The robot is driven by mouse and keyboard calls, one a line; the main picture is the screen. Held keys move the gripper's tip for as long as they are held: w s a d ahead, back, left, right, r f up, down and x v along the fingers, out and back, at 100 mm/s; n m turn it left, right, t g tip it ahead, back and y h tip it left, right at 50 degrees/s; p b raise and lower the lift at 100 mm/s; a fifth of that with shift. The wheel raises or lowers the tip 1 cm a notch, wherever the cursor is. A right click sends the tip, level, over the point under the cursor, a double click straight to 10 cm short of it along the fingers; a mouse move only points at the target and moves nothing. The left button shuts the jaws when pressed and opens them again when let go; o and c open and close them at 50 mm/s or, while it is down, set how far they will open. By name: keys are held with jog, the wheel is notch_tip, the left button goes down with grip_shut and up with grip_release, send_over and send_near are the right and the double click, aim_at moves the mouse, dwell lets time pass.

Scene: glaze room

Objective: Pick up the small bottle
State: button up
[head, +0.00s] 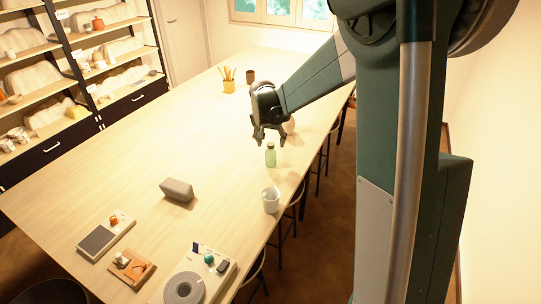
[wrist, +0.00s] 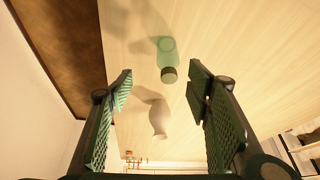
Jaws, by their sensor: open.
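The small bottle (head: 271,156) is green and see-through, and stands upright on the long wooden table near its right edge. My gripper (head: 269,142) is open and points down, just above and behind the bottle in the head view. In the wrist view the two fingers of my gripper (wrist: 160,72) are spread wide with nothing between the pads. I cannot tell the exact gap to the bottle.
A pale vase (wrist: 158,120) stands close to the bottle; in the head view my gripper partly hides it. The table's middle is clear.

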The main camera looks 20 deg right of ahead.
aim_at(271, 144)
jog(key=shift+m+g, duration=0.3)
jog(key=shift+m, duration=0.4)
jog(key=w+f, duration=0.2)
jog(key=w+d+f, duration=0.1)
jog(key=w+f, duration=0.1)
jog(key=w+f+p, duration=0.1)
jog(key=w+f, duration=0.1)
jog(key=f, duration=0.1)
jog(key=shift+w+d, duration=0.1)
jog(key=shift+d, duration=0.3)
jog(key=shift+h, duration=0.3)
jog(key=shift+x, duration=1.25)
jog(key=shift+f, duration=0.15)
jog(key=shift+p+x, duration=0.4)
jog(key=shift+x, duration=2.1)
jog(key=c, duration=1)
